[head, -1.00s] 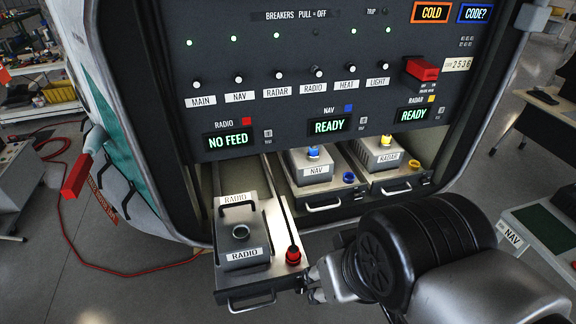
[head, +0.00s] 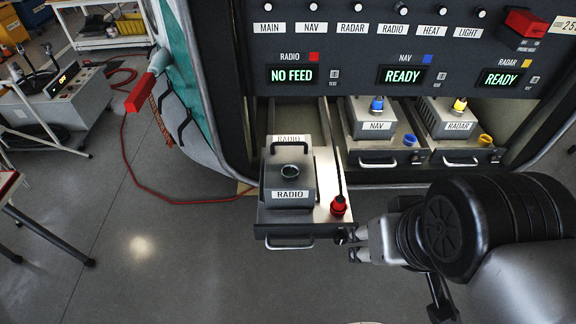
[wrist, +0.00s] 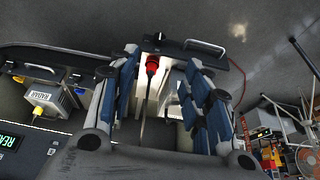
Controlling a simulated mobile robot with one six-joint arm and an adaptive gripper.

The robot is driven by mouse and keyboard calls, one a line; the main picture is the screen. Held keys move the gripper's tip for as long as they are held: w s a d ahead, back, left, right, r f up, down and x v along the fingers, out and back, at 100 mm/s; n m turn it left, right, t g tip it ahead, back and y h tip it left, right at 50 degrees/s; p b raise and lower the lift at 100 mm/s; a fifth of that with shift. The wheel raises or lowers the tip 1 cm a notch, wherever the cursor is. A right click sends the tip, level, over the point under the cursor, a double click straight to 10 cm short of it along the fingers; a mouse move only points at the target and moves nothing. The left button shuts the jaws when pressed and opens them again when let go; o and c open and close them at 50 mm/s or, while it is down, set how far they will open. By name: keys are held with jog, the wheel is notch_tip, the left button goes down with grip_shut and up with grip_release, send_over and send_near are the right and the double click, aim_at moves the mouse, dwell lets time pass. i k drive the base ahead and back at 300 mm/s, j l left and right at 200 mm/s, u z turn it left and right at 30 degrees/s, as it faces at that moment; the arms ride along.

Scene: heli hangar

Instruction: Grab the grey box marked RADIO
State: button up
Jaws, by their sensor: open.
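The grey box marked RADIO (head: 288,178) sits in a pulled-out drawer tray (head: 290,228) below the panel. It has a dark handle on top, a round dark socket and RADIO labels. A red plug (head: 338,206) on a thin dark lead stands in the tray to the right of the box. My gripper (head: 350,240) is open at the tray's front right corner, near the red plug and apart from the box. In the wrist view the red plug (wrist: 152,64) shows between the open fingers (wrist: 165,75). The box is mostly hidden by the fingers there.
The NAV box (head: 375,118) and RADAR box (head: 448,117) sit in closed-in bays to the right, with blue and yellow plugs. The panel above reads NO FEED (head: 292,75) for RADIO. A red hose (head: 150,180) lies on the floor left. Floor in front is clear.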

aim_at(290, 182)
jog(key=k, duration=0.55)
jog(key=k+z, duration=0.1)
jog(key=z, duration=1.55)
jog(key=j+z, duration=0.1)
jog(key=j, duration=0.5)
jog(key=j+z, duration=0.15)
jog(key=j, duration=0.4)
jog(key=j+z, duration=0.1)
jog(key=j, duration=0.5)
jog(key=k+j+z, duration=0.15)
jog(key=j, duration=0.4)
jog(key=k+j+z, duration=0.1)
jog(key=j, duration=0.45)
